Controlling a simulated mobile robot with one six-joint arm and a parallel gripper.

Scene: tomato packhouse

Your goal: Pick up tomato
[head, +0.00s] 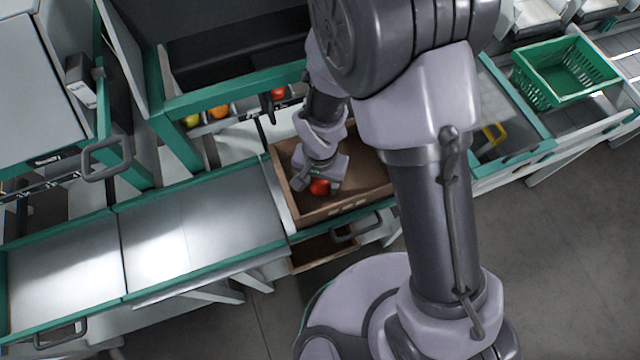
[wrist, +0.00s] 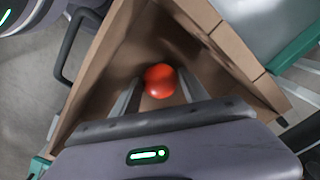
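A red tomato (head: 319,187) lies in a brown open box (head: 340,209) in the head view. In the wrist view the tomato (wrist: 160,81) sits near the middle of the picture, with the box walls (wrist: 228,55) around it. My gripper (head: 317,189) reaches down into the box at the tomato. In the wrist view the two fingers of my gripper (wrist: 157,92) stand apart, one on each side of the tomato. A gap seems to show beside it, but contact at the fingertips is hard to tell.
Grey trays with green edges (head: 190,233) run to the left of the box. More tomatoes, such as an orange one (head: 219,111), lie in a rack behind. A green crate (head: 562,75) stands at the far right. The floor (head: 560,260) is clear at lower right.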

